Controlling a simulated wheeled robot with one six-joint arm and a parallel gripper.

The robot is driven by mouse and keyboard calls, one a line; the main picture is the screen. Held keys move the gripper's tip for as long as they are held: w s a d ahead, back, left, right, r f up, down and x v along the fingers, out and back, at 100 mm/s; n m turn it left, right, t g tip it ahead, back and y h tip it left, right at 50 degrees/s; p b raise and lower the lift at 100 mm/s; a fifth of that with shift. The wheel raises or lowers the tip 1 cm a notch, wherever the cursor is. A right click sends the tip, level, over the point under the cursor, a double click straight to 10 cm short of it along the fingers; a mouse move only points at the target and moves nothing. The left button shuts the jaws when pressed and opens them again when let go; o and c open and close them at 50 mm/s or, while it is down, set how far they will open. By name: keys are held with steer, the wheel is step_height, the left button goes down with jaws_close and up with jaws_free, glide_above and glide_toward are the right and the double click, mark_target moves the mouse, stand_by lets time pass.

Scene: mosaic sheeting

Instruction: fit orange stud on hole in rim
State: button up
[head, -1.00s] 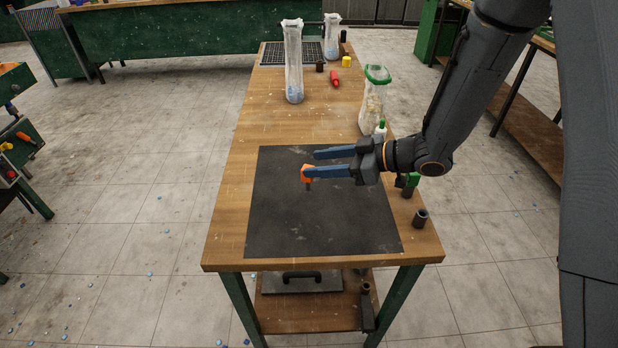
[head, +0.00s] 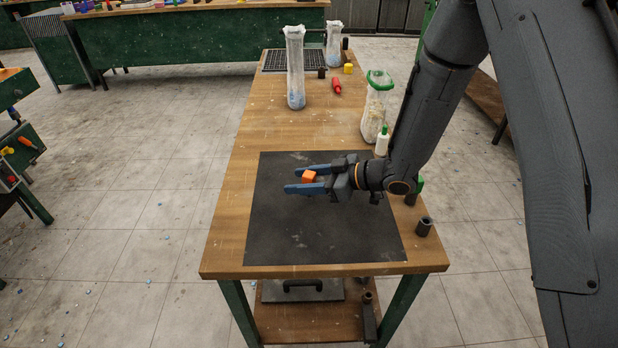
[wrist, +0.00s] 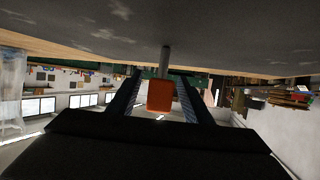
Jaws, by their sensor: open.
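The orange stud (head: 309,177) has a blocky orange head and a grey peg. In the wrist view the head (wrist: 160,96) lies between the two fingers, and the peg runs from it to the dark mat surface, which fills the top of that picture. The stud seems to stand peg down on the mat; its peg foot is unclear. My gripper (head: 304,180) is open, with its blue fingers on either side of the head, low over the dark mat (head: 300,235). No hole or rim can be made out.
A white bottle (head: 382,141) and a green-topped bag (head: 376,105) stand behind my arm. A tall bag (head: 295,70) and a red item (head: 336,86) are farther back. The mat's front is clear.

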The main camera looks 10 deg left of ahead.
steer(key=shift+x, duration=0.8)
steer(key=shift+c, duration=0.4)
steer(key=c, duration=1.1)
jaws_close()
steer(key=shift+r, duration=0.15)
